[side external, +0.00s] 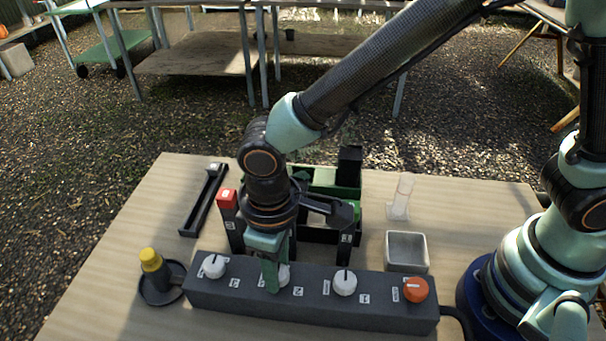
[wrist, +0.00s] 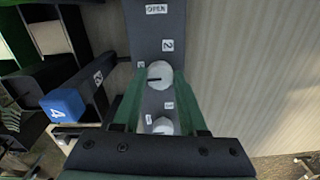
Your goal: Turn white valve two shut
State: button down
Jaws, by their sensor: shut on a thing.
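A dark valve block (side external: 315,312) lies along the front of the table with a row of knobs. The second white knob from the left (side external: 284,275) is mostly hidden behind my gripper (side external: 272,284) in the side view. In the wrist view this white knob (wrist: 159,75) sits between the two green fingers of my gripper (wrist: 157,90), below a label reading 2. My fingers are shut on it from both sides. Its dark pointer line runs roughly left to right in the wrist view. Small labels lie beside the knob, too small to read.
White knobs stand on either side, left (side external: 214,266) and right (side external: 345,283), with an orange knob (side external: 416,290) at the right end. A yellow-topped item (side external: 151,260) stands in a dark dish. Behind are a grey tray (side external: 407,250), a clear tube (side external: 403,192) and dark bins.

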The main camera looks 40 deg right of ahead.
jog(key=shift+r+m, duration=0.1)
jog(key=shift+m, duration=0.3)
jog(key=shift+c, duration=2.2)
grip_release()
notch_tip(320, 180, up, 12)
